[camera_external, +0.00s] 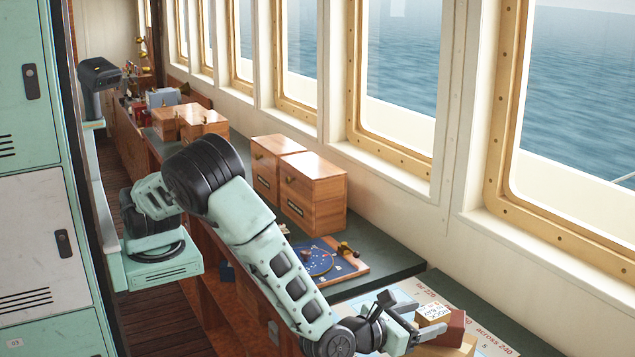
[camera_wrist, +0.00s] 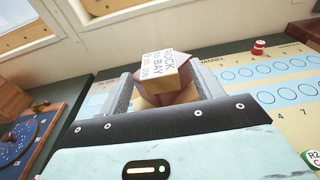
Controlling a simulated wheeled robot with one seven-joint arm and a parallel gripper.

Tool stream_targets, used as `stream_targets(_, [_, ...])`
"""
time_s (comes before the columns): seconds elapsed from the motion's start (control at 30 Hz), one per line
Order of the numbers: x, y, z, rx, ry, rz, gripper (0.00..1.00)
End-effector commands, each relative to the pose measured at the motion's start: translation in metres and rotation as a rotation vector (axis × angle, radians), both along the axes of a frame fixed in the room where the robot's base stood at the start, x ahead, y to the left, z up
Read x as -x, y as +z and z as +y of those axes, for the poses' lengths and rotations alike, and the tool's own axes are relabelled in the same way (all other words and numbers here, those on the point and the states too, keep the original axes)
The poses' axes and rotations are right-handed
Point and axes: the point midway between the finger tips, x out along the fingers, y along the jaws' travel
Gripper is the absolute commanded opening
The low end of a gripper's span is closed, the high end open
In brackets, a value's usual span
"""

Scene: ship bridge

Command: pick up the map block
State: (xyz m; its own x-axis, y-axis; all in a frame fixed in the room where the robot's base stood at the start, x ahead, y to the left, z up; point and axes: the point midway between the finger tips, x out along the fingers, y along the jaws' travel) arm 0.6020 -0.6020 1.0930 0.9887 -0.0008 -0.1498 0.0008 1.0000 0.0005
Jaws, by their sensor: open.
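My gripper (camera_external: 424,317) is open, low over the chart table. In the wrist view its fingers (camera_wrist: 165,85) stand either side of the block stack, with the lettered block ahead between them. I cannot tell whether either finger touches it.
A printed chart board (camera_wrist: 270,85) with rows of circles lies under the stack, with a red-and-white piece (camera_wrist: 258,47) on it. A blue round dial on a wooden board (camera_external: 318,258) and wooden cabinets (camera_external: 312,190) stand farther along the counter. The windowed wall is beyond.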

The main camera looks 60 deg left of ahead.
Motion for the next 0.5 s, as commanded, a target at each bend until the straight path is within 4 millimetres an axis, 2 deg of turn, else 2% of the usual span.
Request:
stream_targets(0.3, [-0.042, 0.0, 0.001, 0.0, 0.002, -0.001, 0.66])
stream_targets(0.5, [-0.052, -0.004, 0.0, 0.001, 0.001, -0.001, 0.66])
